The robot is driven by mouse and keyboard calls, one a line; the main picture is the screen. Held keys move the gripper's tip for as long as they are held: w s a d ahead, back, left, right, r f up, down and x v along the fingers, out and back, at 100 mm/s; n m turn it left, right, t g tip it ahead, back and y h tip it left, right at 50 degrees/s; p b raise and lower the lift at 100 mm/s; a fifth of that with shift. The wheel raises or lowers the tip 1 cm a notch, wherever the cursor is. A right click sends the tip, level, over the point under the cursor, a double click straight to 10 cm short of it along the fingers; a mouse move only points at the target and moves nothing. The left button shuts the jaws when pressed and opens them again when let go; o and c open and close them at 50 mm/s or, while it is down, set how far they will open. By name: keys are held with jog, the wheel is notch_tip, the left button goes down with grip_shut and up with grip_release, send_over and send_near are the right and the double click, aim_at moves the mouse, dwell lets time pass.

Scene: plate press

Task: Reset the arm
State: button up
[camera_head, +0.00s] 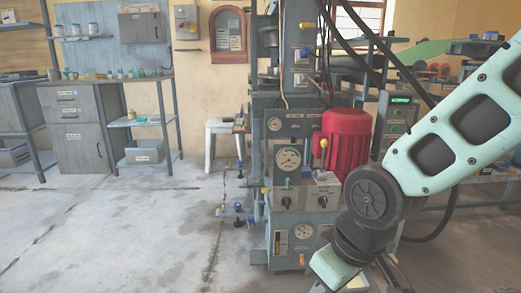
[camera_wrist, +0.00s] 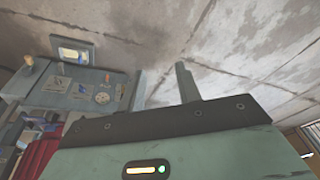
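My arm enters the head view from the right and bends down in front of the plate press (camera_head: 290,125), with its wrist low near the bottom edge. In the wrist view my gripper (camera_wrist: 161,70) shows two grey fingers standing apart with an empty gap between them. Only bare grey concrete shows behind the fingers. The press also shows at the left of the wrist view (camera_wrist: 75,90), seen at a steep angle. In the head view I cannot make out the fingertips.
The press has gauges, knobs and a red motor (camera_head: 346,140) close to my forearm. Several small valve parts (camera_head: 236,212) are on the floor beside it. A white stool (camera_head: 222,128), a shelf and a cabinet (camera_head: 82,135) stand behind. The concrete floor (camera_head: 110,235) at left is clear.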

jog(key=s+d+r+g+h+p, duration=0.1)
jog(key=s+d+r, duration=0.1)
jog(key=s, duration=0.4)
jog(key=s+d+r+g+h+p, duration=0.1)
jog(key=s+d+r, duration=0.1)
jog(key=s, duration=0.4)
notch_tip(320, 180, up, 36)
jog(key=p, duration=3.6)
jog(key=shift+w+a+r, duration=0.25)
jog(key=shift+w, duration=0.15)
